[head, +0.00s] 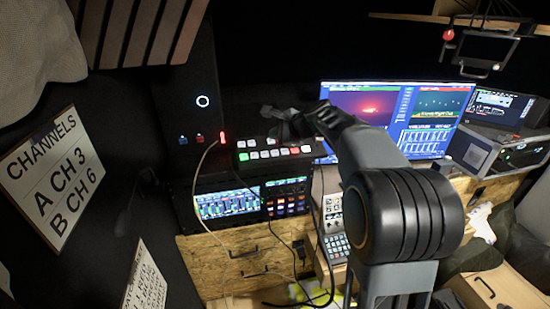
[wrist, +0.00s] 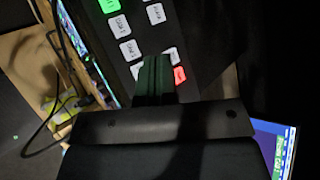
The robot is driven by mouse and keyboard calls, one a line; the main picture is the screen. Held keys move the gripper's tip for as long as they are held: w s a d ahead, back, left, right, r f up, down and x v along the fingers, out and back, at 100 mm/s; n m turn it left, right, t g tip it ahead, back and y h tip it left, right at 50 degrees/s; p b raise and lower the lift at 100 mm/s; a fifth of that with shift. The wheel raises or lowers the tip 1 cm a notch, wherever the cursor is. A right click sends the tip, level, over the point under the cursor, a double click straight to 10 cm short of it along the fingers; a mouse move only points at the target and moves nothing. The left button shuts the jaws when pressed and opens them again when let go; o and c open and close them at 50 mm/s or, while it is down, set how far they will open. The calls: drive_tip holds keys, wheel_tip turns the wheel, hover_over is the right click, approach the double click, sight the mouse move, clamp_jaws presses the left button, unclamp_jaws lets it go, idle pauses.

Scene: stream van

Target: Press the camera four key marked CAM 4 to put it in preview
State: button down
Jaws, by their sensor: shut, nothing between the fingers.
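The switcher panel (head: 262,167) is a dark slanted box with rows of white keys, one green-lit key and one red-lit key. It also shows close up in the wrist view (wrist: 205,20). There, a green key (wrist: 108,5), white keys (wrist: 130,50) and a red key (wrist: 180,75) are visible. The key lettering is too small to read surely, so I cannot tell which is CAM 4. My gripper (wrist: 158,62) is shut and empty, its tips over the panel beside the red key, partly hiding keys there. In the head view my gripper (head: 283,122) is above the panel; contact is unclear.
A lit monitor (head: 400,115) stands right of the panel. A cable (head: 205,160) hangs at the left. A CHANNELS sign (head: 52,175) is on the left wall.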

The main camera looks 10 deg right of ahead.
drive_tip(key=shift+w+f+b, duration=0.25)
drive_tip(key=shift+f+b, duration=0.3)
drive_tip(key=shift+f, duration=0.45)
drive_tip(key=shift+w+f+b, duration=0.25)
drive_tip(key=shift+f+b, duration=0.3)
drive_tip(key=shift+f, duration=0.45)
drive_tip(key=shift+f, duration=0.1)
idle(0.4)
drive_tip(key=shift+w+f+b, duration=0.1)
drive_tip(key=shift+f+b, duration=0.2)
drive_tip(key=shift+w+f+b, duration=0.1)
drive_tip(key=shift+f+b, duration=0.2)
drive_tip(key=shift+f, duration=0.1)
idle(0.7)
drive_tip(key=shift+r, duration=0.2)
drive_tip(key=shift+s+r+p, duration=0.25)
drive_tip(key=shift+r+p, duration=0.35)
drive_tip(key=shift+r, duration=0.15)
drive_tip(key=r+p, duration=0.1)
drive_tip(key=r, duration=0.1)
drive_tip(key=s+r+p, duration=0.1)
drive_tip(key=r+p, duration=0.1)
drive_tip(key=shift+s+r, duration=0.1)
drive_tip(key=shift+r, duration=0.2)
